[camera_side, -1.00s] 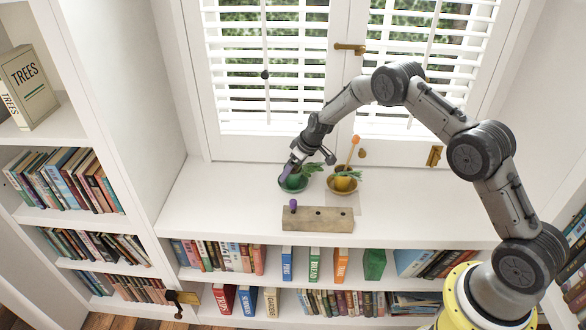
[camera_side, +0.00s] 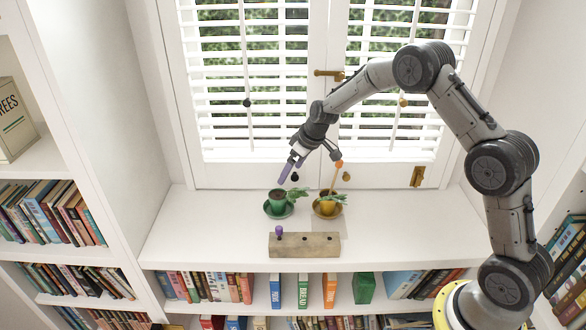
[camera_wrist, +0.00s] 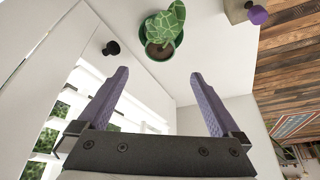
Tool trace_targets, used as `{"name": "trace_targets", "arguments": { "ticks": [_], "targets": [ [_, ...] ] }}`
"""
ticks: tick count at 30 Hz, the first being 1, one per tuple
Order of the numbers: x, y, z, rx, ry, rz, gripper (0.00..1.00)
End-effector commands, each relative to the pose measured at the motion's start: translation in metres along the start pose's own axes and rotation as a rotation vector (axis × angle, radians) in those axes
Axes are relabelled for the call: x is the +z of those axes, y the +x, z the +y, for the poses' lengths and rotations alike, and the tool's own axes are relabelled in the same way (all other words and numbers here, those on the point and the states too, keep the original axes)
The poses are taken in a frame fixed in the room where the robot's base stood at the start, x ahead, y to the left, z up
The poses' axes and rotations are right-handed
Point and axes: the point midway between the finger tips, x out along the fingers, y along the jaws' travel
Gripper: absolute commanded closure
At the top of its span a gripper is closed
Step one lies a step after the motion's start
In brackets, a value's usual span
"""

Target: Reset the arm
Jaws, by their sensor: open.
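My gripper (camera_side: 306,176) is open and empty, raised above the white shelf top in front of the shuttered window. In the wrist view its two purple fingers (camera_wrist: 160,88) are spread wide with nothing between them. A green pot with a leafy plant (camera_side: 279,203) stands on a green saucer below and left of my gripper. It also shows in the wrist view (camera_wrist: 158,50), beyond the fingertips.
A wooden block with holes (camera_side: 312,245) lies in front of the pots, a purple peg (camera_side: 279,231) in its left hole. The window shutters (camera_side: 248,95) and a brass handle (camera_side: 328,73) are close behind my arm. The shelf top (camera_side: 195,230) is clear at left and right.

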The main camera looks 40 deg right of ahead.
Motion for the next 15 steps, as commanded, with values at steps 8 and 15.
{"name": "trace_targets", "arguments": {
  "ticks": [8,15],
  "targets": [
    [-0.041,-0.068,-0.011,0.032,-0.044,0.114,0.00],
    [-0.048,-0.207,-0.056,0.069,-0.126,0.251,0.00]
  ]
}}
